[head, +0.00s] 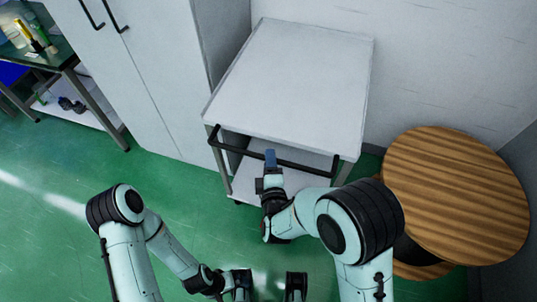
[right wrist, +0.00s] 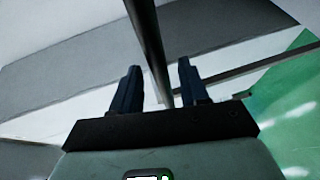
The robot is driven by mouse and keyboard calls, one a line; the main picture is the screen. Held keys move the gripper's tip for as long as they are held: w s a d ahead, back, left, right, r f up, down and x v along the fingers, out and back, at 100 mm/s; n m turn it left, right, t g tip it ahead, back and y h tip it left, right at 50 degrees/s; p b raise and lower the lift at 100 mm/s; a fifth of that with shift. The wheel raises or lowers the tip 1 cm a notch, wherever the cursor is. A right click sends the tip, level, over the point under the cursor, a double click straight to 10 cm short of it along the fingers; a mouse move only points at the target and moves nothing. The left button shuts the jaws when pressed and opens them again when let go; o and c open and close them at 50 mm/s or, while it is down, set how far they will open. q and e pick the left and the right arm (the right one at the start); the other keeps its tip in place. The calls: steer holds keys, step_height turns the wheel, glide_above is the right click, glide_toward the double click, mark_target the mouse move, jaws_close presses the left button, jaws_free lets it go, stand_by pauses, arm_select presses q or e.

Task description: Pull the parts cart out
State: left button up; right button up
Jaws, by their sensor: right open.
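The parts cart (head: 290,85) is a white-topped cart with grey legs and a lower shelf, standing against the wall. A dark bar handle (head: 232,148) runs along its near side. My right gripper (head: 270,158) is at the handle, near its middle. In the right wrist view, the handle (right wrist: 150,45) passes between the two dark fingers of my open right gripper (right wrist: 157,85), with gaps visible on both sides. My left gripper (head: 240,283) is low at the bottom edge, away from the cart and partly cut off; its finger state is unclear.
A tall white cabinet (head: 145,75) stands close on the cart's left. A round wooden stool or table (head: 455,195) stands close on its right. A workbench (head: 62,58) is at far left. Green floor (head: 175,190) is open in front of the cart.

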steer(key=w, duration=0.3)
steer(key=shift+w+a+f, duration=0.2)
steer(key=shift+w+f, duration=0.1)
steer(key=shift+f, duration=0.05)
jaws_close()
